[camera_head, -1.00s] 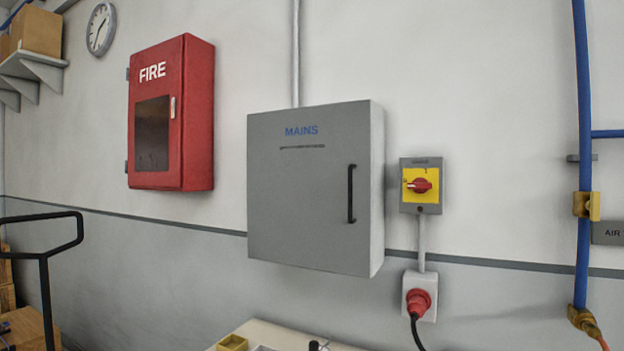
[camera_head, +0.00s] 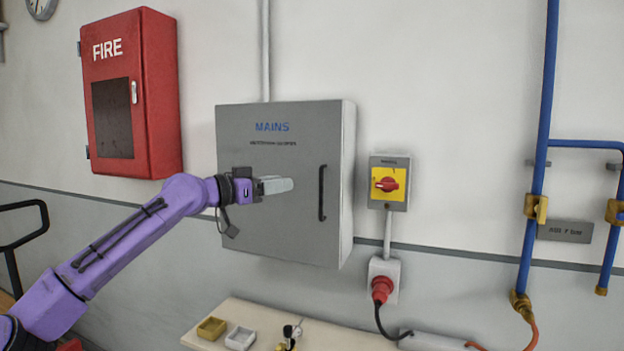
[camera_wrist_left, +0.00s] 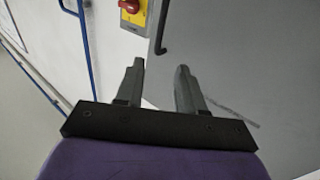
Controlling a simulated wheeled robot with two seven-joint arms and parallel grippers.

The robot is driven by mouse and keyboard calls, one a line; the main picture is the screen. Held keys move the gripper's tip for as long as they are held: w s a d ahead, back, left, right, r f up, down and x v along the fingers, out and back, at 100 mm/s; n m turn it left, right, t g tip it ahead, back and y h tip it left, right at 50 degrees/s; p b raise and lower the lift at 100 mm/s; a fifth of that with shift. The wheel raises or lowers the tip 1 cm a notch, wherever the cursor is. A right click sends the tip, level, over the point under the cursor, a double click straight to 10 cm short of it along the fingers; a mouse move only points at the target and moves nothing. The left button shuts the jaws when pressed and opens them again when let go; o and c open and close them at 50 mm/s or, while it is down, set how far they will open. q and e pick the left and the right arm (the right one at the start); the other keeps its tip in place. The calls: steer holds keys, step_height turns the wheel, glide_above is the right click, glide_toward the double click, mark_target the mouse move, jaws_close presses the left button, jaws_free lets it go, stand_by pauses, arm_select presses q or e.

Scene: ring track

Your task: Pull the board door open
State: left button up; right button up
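The grey board marked MAINS (camera_head: 268,228) hangs on the wall in the middle of the head view, its door shut. Its black upright bar handle (camera_head: 322,193) is on the right side of the door. My left gripper (camera_head: 290,185) is in front of the door, a little left of the handle and apart from it. In the left wrist view my left gripper (camera_wrist_left: 160,66) has its two fingers spread with nothing between them. The handle (camera_wrist_left: 162,32) shows beyond the fingertips there, with the grey door (camera_wrist_left: 235,45) to its right. My right gripper is out of view.
A red FIRE cabinet (camera_head: 162,95) hangs left of the board. A yellow and red switch (camera_head: 389,184) and a red plug (camera_head: 382,287) are close on its right. Blue pipes (camera_head: 541,130) run further right. A bench (camera_head: 262,318) with small trays stands below.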

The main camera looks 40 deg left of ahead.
mark_target(313, 180)
arm_select(q)
steer(key=p+x, duration=0.4)
steer(key=x, duration=0.6)
steer(key=shift+w+d+f+p, duration=0.1)
steer(key=shift+w+p, duration=0.1)
steer(key=shift+p, duration=0.1)
jaws_close()
